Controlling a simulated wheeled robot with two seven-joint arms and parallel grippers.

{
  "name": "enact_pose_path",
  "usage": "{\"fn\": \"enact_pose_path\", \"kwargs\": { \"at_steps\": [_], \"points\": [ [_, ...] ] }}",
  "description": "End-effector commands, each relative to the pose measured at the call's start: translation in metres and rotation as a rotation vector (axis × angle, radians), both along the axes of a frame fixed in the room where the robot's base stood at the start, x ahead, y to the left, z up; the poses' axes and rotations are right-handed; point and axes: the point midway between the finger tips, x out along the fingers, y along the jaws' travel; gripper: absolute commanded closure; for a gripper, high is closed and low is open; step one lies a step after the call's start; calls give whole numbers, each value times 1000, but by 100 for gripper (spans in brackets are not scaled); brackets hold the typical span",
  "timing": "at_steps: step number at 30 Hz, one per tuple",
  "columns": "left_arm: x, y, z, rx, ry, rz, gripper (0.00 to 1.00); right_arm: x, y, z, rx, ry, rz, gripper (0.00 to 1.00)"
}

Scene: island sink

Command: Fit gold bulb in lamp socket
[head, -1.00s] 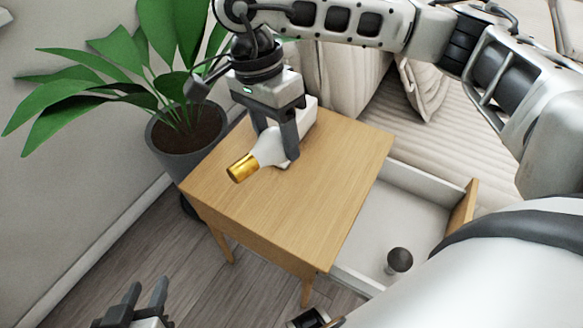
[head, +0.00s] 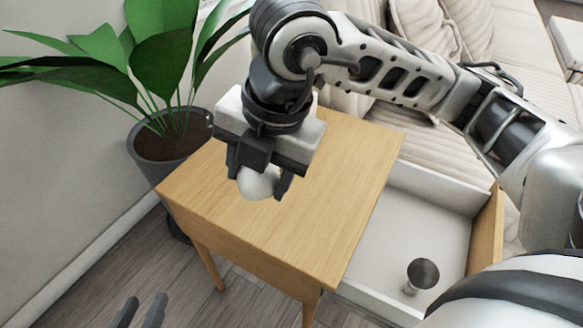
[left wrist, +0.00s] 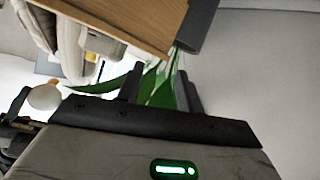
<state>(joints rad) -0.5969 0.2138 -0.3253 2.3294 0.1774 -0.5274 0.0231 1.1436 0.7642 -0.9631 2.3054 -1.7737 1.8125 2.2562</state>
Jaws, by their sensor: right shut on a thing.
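My right gripper (head: 262,183) is shut on a pale bulb (head: 257,187) and holds it over the wooden side table. In the head view only part of its white globe shows; its cap is hidden. In the left wrist view a white globe (left wrist: 43,97) with a small gold patch shows at the left edge, beside dark gripper parts; it looks like the same bulb. My left gripper (head: 140,312) is low at the bottom left, apart from the table, with its fingers spread and empty. No lamp or socket can be made out.
The side table (head: 335,170) has a clear top. Its open drawer (head: 445,220) holds a dark, mushroom-shaped object (head: 423,273). A potted plant (head: 165,150) stands at the table's left, a cream sofa (head: 480,75) behind. Wooden floor (head: 80,285) is free at front left.

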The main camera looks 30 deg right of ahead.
Motion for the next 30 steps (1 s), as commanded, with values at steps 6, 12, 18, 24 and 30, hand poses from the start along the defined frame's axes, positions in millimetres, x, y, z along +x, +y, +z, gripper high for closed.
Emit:
{"fn": "enact_pose_path", "kwargs": {
  "at_steps": [6,12,18,24,30],
  "points": [
    [0,-2,-5,-9,-11,-7,64,2,-1,-9,0,1,-163,70],
    [-1,-5,0,-30,-51,-11,64,36,-22,-28,-2,5,-182,70],
    [0,-8,4,-81,-77,-10,64,79,-47,-50,0,5,-178,70],
    [2,-12,8,-149,-89,-10,64,103,-61,-85,-2,5,-174,70],
    [2,-13,10,-176,-88,-12,64,113,-65,-97,-1,3,-170,70]
  ]
}}
